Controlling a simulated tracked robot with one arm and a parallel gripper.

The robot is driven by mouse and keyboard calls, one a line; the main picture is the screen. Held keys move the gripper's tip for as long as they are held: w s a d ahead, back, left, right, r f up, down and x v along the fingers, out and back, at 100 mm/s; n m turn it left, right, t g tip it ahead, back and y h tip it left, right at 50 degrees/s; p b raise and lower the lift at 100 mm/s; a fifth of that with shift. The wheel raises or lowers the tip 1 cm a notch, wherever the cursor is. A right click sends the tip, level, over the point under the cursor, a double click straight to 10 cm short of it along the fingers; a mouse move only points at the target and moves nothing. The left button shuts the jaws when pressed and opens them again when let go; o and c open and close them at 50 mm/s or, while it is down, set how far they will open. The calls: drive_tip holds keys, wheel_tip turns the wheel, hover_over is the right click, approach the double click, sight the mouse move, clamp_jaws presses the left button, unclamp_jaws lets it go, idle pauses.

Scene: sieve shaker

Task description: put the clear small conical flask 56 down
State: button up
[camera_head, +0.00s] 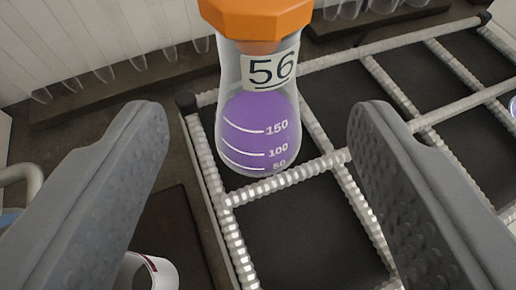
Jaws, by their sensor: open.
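The clear small conical flask 56 (262,110) stands upright in a corner compartment of the shaker's rack (232,244), near the top middle of the view. It has an orange cap, a white label reading 56 and purple contents up past the 150 mark. The cap's top is cut off by the frame edge. My gripper (258,135) is open, with one grey finger to the left and one to the right of the flask. Both fingers are clear of the glass, with wide gaps.
Several dark compartments lie in front of and to the right of the flask, divided by ribbed silver bars. A white cylindrical object (160,273) shows at the bottom left, partly behind the left finger. Several clear pointed tubes (138,60) hang along the back.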

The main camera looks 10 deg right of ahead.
drive_tip(key=s+a+r+n+t+y, duration=0.1)
drive_tip(key=s+a+r, duration=0.1)
drive_tip(key=r, duration=0.9)
drive_tip(key=s+a+r+y, duration=0.1)
drive_tip(key=a+r, duration=0.1)
drive_tip(key=r, duration=1)
drive_tip(key=s+d+r, duration=0.2)
drive_tip(key=s+r, duration=0.4)
drive_tip(key=r, duration=0.3)
drive_tip(key=s+d+r+n+t, duration=0.1)
drive_tip(key=s+d+r, duration=0.1)
drive_tip(key=s+r, duration=0.4)
wheel_tip(320, 180, up, 4)
drive_tip(key=shift+d+f+y, duration=0.15)
drive_tip(key=shift+d+y, duration=0.15)
